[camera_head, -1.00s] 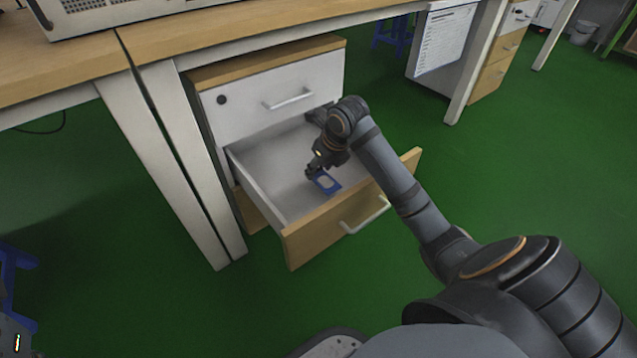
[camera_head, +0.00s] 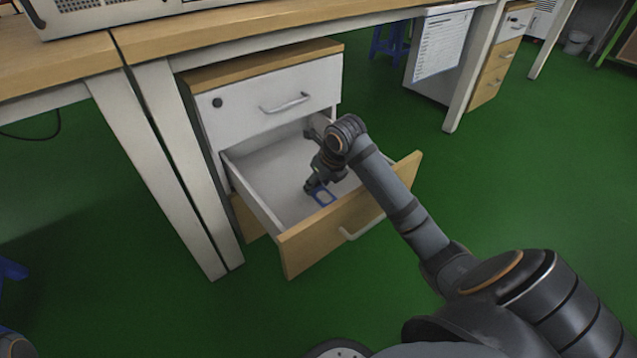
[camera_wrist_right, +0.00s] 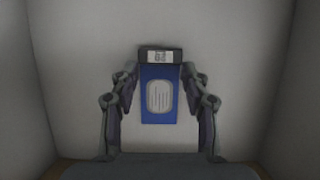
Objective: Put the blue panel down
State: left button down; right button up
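The blue panel (camera_head: 323,196) is a small flat piece with a pale middle, inside the open drawer (camera_head: 262,195). My right gripper (camera_head: 312,187) reaches down into the drawer from above. In the right wrist view, its fingers (camera_wrist_right: 160,72) lie along both sides of the blue panel (camera_wrist_right: 160,115), close against its dark labelled end. The gripper looks shut on it. I cannot tell whether the panel touches the drawer floor. My left gripper is not in view; only a bit of my left arm shows at the lower left corner.
The drawer's wooden front (camera_head: 345,222) and pale side walls surround the gripper. The cabinet's closed upper drawer (camera_head: 265,100) is behind it, under the desk (camera_head: 215,28). Drawer floor around the panel is bare. Green floor (camera_head: 500,190) is clear on the right.

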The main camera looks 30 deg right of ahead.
jog(key=o, duration=0.4)
jog(key=shift+r, duration=0.1)
